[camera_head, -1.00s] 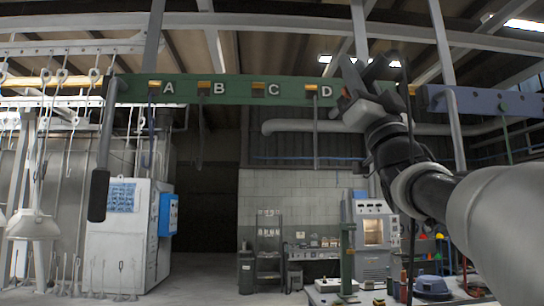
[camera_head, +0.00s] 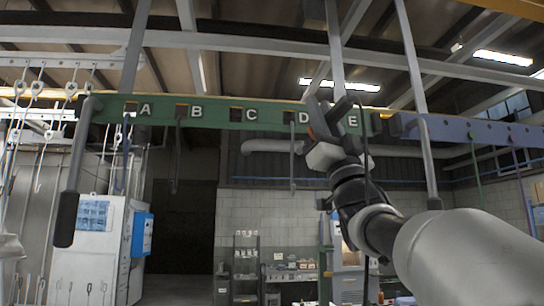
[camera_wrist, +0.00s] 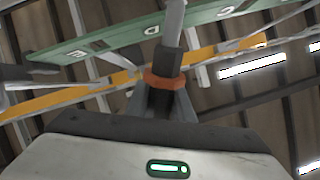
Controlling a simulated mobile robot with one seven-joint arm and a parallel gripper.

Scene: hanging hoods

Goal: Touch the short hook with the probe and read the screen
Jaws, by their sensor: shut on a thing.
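A green rail (camera_head: 265,117) lettered A to E hangs across the head view. A blue hook (camera_head: 126,150) hangs near A, a dark hook (camera_head: 178,150) near B and a grey hook (camera_head: 293,155) near D. I cannot tell which is the short one. My gripper (camera_head: 325,125) is raised in front of the rail by D and E. In the wrist view it is shut on the probe (camera_wrist: 165,82), which has an orange collar and a grey rod. A small green-lit screen (camera_wrist: 167,168) shows below; its reading is illegible. Any hook contact cannot be made out.
Black-gripped handles hang at the rail's left (camera_head: 68,215) and right (camera_head: 427,170). A purple-blue rail (camera_head: 480,130) continues right. White hooks (camera_head: 40,90) hang at far left. A white cabinet (camera_head: 95,245) and shelves (camera_head: 246,265) stand behind, below.

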